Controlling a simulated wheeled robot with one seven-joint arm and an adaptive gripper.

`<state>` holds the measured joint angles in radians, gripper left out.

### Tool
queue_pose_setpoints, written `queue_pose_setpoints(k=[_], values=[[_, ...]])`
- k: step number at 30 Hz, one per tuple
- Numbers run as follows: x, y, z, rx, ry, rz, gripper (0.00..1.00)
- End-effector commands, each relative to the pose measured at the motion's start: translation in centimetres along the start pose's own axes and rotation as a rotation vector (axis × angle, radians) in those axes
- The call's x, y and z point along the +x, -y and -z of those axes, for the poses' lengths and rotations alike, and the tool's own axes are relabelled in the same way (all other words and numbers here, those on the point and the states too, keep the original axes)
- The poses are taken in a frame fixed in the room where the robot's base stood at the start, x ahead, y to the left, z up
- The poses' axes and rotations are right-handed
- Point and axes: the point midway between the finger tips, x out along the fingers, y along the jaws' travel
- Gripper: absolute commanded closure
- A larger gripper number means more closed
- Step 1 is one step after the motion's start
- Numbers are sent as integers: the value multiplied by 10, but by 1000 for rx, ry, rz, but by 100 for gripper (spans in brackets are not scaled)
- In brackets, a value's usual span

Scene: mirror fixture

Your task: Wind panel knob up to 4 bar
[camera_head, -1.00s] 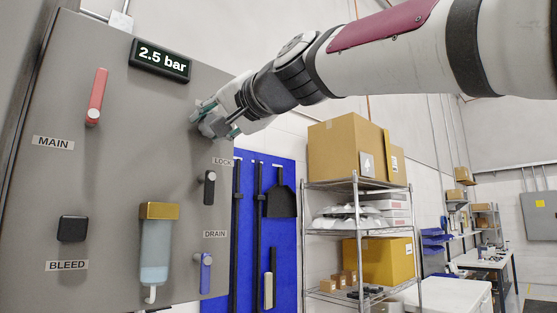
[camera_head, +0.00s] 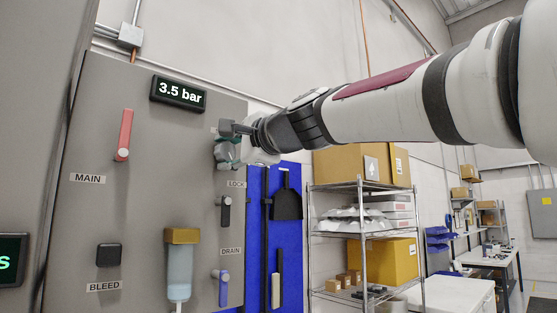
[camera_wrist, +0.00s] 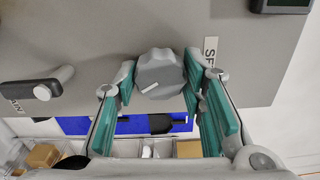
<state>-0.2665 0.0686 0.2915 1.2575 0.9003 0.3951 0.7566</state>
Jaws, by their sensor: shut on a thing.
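The grey panel (camera_head: 75,235) stands at the left in the head view. Its display (camera_head: 179,93) reads 3.5 bar. My gripper (camera_head: 228,140) is at the panel's upper right, above the LOCK label. In the wrist view my gripper (camera_wrist: 160,82) is shut on a grey lobed knob (camera_wrist: 159,72), one finger on each side. A white mark shows on the knob's face. The gripper largely hides the knob in the head view. A label beside the knob is only partly readable in the wrist view.
The panel also bears a red MAIN lever (camera_head: 124,135), a black LOCK lever (camera_head: 225,212), a blue DRAIN lever (camera_head: 223,290), a black BLEED button (camera_head: 108,255) and a brass-topped filter bowl (camera_head: 181,265). A wire shelf (camera_head: 362,225) with boxes stands to the right.

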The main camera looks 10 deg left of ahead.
Motion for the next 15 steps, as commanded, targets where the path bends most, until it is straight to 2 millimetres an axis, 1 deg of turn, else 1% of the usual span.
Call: queue_pose_setpoints(k=[6, 15], values=[[0, 0, 0, 96, 0, -1, 91], [0, -1, 0, 146, 0, -1, 91]])
